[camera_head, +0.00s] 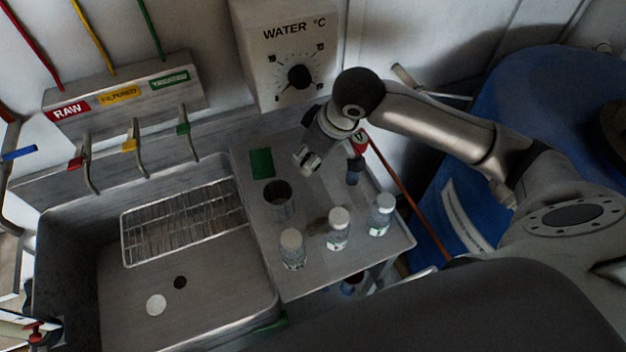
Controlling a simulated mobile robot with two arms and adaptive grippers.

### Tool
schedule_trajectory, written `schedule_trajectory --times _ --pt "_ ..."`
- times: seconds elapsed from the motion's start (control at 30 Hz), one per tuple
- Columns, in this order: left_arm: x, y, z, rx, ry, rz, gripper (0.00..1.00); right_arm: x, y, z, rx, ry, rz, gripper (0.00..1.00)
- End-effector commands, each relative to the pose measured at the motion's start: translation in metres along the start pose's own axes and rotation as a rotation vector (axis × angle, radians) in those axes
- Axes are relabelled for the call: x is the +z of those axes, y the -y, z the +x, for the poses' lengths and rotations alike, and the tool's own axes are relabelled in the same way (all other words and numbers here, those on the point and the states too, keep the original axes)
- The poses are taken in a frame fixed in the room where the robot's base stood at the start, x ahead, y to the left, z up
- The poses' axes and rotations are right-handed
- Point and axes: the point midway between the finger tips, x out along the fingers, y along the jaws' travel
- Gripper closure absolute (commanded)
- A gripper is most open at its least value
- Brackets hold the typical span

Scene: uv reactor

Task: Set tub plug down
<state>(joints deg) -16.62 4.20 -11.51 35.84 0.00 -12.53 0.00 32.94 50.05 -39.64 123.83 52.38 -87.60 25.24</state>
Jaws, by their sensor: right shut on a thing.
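My right gripper (308,160) hangs over the counter, behind the dark metal cup and to the right of the green pad. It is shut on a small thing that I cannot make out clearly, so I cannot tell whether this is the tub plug. A flat white disc (156,304) lies on the floor of the metal tub (120,285), beside the dark round drain hole (180,282) and apart from it. The drain hole looks uncovered. My left gripper is not in view.
On the counter (310,275) stand a dark cup (279,200) and three white-capped bottles (337,235). A green pad (262,163) lies behind the cup. A wire rack (185,222) sits in the tub. Several taps (134,140) overhang its back edge. A blue barrel (500,100) stands right.

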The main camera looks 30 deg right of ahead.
Motion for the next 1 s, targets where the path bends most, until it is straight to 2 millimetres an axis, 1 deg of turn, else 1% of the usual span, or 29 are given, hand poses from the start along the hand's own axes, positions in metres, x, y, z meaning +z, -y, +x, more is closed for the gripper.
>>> schedule_trajectory --times 0.03,0.1,0.23,0.33,0.47,0.6,0.73,0.93,1.0 --pt "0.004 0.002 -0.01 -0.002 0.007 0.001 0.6 0.003 -0.003 0.0 -0.02 0.007 -0.038 0.8" --pt "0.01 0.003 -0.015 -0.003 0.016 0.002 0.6 0.006 -0.007 0.005 -0.044 0.005 -0.095 0.8" --pt "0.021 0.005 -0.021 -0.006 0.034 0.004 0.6 0.012 -0.014 0.012 -0.075 0.003 -0.176 0.8" --pt "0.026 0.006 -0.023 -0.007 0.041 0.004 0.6 0.014 -0.017 0.015 -0.088 0.0 -0.212 0.8" --pt "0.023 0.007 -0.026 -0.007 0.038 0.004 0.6 0.019 -0.018 0.025 -0.098 0.002 -0.232 0.8" --pt "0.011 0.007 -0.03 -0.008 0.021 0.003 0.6 0.03 -0.017 0.05 -0.1 0.004 -0.234 0.8" --pt "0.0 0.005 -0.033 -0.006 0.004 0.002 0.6 0.038 -0.018 0.068 -0.097 0.002 -0.234 0.8" --pt "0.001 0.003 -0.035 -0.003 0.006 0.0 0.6 0.043 -0.018 0.082 -0.098 0.001 -0.234 0.8" --pt "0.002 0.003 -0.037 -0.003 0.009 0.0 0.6 0.048 -0.018 0.091 -0.097 0.003 -0.233 0.8"
